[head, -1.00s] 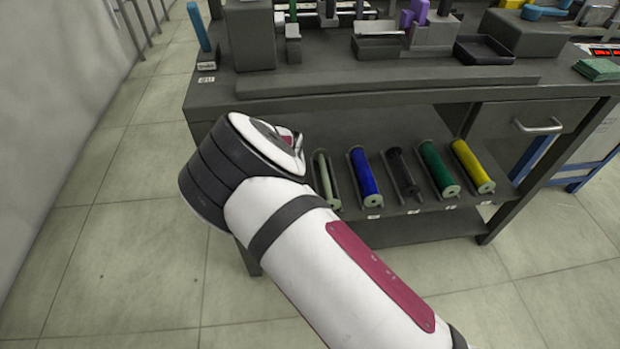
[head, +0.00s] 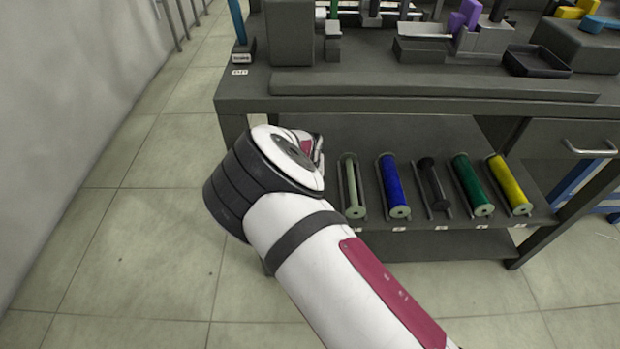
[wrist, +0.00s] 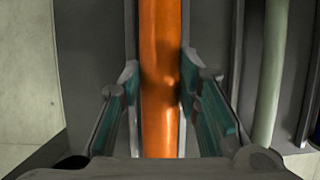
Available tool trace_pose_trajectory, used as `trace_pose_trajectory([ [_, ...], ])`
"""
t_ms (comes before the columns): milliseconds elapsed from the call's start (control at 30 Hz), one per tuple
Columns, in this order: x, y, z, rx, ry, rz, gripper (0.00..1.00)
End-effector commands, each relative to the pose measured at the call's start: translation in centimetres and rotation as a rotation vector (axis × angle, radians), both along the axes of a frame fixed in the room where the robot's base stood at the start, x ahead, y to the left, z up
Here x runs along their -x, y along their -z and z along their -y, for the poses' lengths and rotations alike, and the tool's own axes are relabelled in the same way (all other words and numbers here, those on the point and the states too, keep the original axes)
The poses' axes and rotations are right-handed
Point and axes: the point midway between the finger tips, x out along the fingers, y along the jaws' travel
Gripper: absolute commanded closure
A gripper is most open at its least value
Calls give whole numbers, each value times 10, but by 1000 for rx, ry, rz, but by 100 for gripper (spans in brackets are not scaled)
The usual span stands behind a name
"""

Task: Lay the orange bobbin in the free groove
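The orange bobbin (wrist: 160,110) runs lengthwise through the middle of the wrist view, between the two teal-padded fingers of my gripper (wrist: 160,76). The fingertips appear to press on both its sides. It looks wider than the pale green bobbin (wrist: 270,70) to its right, so it seems nearer the camera. In the head view my arm hides the gripper and the orange bobbin at the left part of the lower shelf (head: 400,150).
On the shelf, to the right of my arm, pale green (head: 353,190), blue (head: 393,188), black (head: 433,185), green (head: 473,187) and yellow (head: 510,186) bobbins lie in a row. The bench top (head: 390,107) overhangs the shelf. Open floor (head: 120,250) lies to the left.

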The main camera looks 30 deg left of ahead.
Motion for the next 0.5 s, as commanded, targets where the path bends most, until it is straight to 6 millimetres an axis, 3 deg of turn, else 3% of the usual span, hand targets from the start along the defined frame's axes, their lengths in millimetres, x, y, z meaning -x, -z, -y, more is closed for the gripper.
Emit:
trace_pose_trajectory([
  [367, 1, -1, 0, 1, 0, -1, 51],
  [500, 4, -11, 1, -2, 0, 0, 51],
])
